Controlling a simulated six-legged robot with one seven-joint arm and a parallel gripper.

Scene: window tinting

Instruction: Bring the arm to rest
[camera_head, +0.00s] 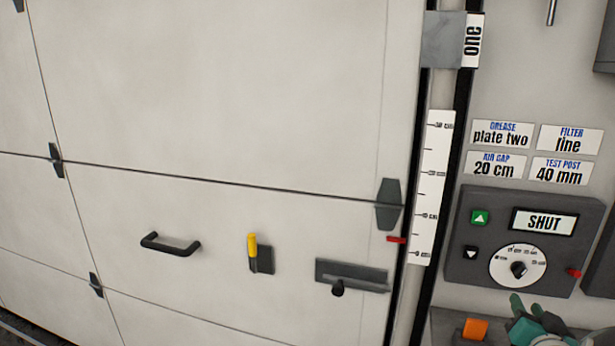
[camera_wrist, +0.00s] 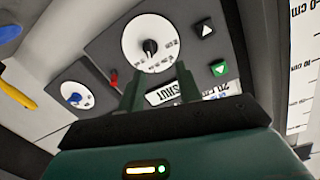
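My gripper (camera_head: 524,312) is at the lower right of the head view, in front of the lower edge of the grey control panel (camera_head: 475,215). In the wrist view its two dark green fingers (camera_wrist: 158,85) stand apart with nothing between them. The panel fills the view beyond them, with a white dial (camera_wrist: 150,42) just past the fingertips. Whether the fingers touch the panel cannot be told. The display (camera_head: 544,222) reads SHUT.
A large pale sectional door (camera_head: 220,80) with a black handle (camera_head: 170,246) and a yellow lever (camera_head: 252,250) fills the left. A white scale (camera_head: 433,185) runs along its right edge. An orange block (camera_head: 475,328) lies below the panel. A blue knob (camera_wrist: 75,97) shows in the wrist view.

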